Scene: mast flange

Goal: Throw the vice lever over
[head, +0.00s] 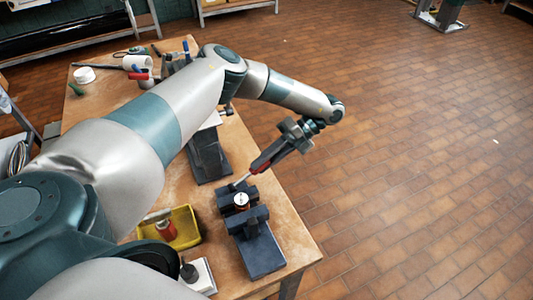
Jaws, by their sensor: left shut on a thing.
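The dark vice (262,254) stands near the right front corner of the wooden bench. A round, pale-topped part (241,201) sits between its jaws. The vice lever (241,181) is a thin silver rod with a red grip, slanting up and to the right from the far end of the vice. My left gripper (262,164) reaches over from the upper right and is shut on the lever at its red grip. The fingers hide part of the grip. My right gripper is not in view.
A yellow bin (185,228) with a red item stands left of the vice, and a white block with a black knob (190,272) is nearer. A dark block (209,158) lies behind. Tools and a white roll crowd the far end. Right of the bench is open tiled floor.

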